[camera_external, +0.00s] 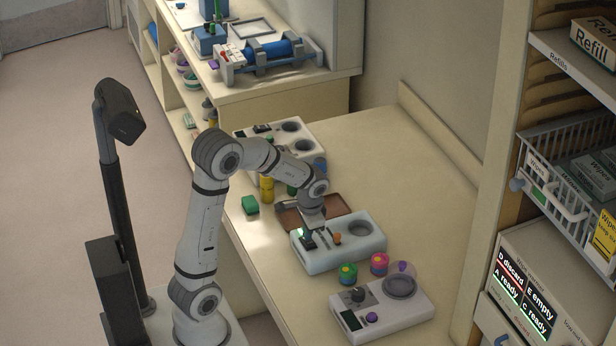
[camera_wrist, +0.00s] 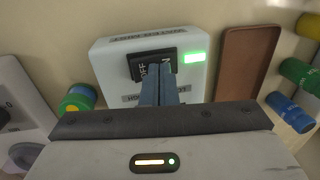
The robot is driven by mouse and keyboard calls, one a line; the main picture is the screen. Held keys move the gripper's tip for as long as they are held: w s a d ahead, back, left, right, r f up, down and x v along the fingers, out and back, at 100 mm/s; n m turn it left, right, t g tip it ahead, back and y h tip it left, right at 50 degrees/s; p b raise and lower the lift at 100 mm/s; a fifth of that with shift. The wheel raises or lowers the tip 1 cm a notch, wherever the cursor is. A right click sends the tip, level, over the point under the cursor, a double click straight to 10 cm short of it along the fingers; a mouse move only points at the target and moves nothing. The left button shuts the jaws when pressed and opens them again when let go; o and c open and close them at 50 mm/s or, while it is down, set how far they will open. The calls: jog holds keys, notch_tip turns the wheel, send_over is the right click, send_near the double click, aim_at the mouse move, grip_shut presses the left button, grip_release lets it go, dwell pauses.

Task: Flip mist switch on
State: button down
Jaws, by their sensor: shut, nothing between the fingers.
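A white device box (camera_external: 345,255) stands on the bench, and it fills the middle of the wrist view (camera_wrist: 108,70). It carries a black rocker switch (camera_wrist: 140,66) marked OFF on the left and, partly covered, ON on the right. A green light (camera_wrist: 194,57) glows right of the switch. My gripper (camera_wrist: 166,70) is shut, with nothing between its blue-grey fingers. The fingertips are at the switch's right, ON half and overlap it; whether they touch cannot be told. In the external view my gripper (camera_external: 312,238) is low over the box's left end. The fingers hide part of a label below.
Green and pink jars (camera_external: 348,273) (camera_external: 379,263) and another white device (camera_external: 385,318) stand nearer. The bench is clear at the back right (camera_external: 400,170).

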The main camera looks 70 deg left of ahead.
notch_tip(320, 180, up, 14)
jog(key=a+p, duration=0.1)
jog(key=a, duration=0.1)
jog(key=shift+p, duration=0.4)
jog(key=shift+a+f, duration=0.1)
dwell(0.4)
